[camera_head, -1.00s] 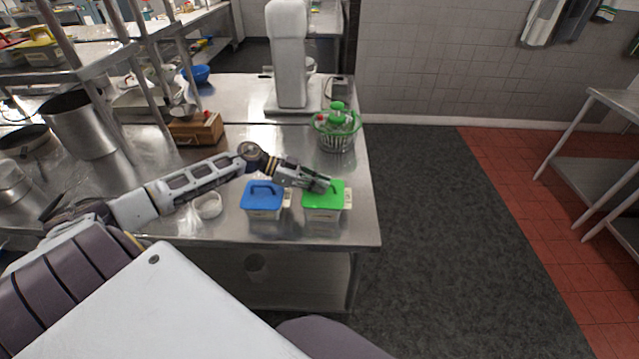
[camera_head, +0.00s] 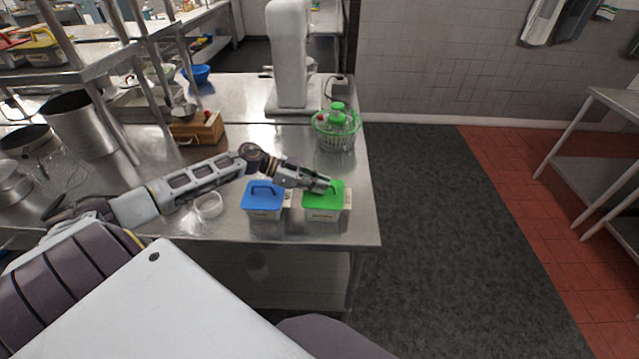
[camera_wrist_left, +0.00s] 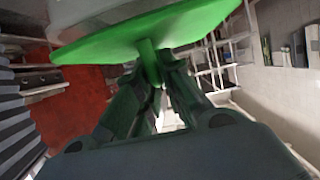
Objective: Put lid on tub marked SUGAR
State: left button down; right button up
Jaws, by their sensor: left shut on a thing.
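A green lid (camera_head: 322,202) lies over a pale tub (camera_head: 322,215) near the front right of the steel table; the wrist view also shows the lid (camera_wrist_left: 200,25) and its handle. My left gripper (camera_head: 327,185) is shut on that handle, and its fingers (camera_wrist_left: 158,72) close around it in the wrist view. The lid lies level at the tub's rim; I cannot tell whether it is fully seated. Just left stands another pale tub (camera_head: 264,214) with a blue lid (camera_head: 264,196). Both labels are too small to read. My right gripper is not in view.
A white round container (camera_head: 209,206) stands left of the blue lid. A wooden box (camera_head: 196,130) and a white mixer (camera_head: 289,60) stand farther back. The table's right edge is close to the green-lidded tub.

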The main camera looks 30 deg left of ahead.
pick_arm(q)
jog(key=shift+r+p, duration=0.1)
jog(key=shift+p, duration=0.35)
dwell(0.6)
jog(key=shift+f, duration=0.35)
dwell(0.9)
jog(key=shift+f+p, duration=0.2)
jog(key=shift+p, duration=0.3)
dwell(0.4)
dwell(0.3)
jog(key=c, duration=1.5)
grip_release()
jog(key=shift+o, duration=0.2)
jog(key=shift+v, duration=5.95)
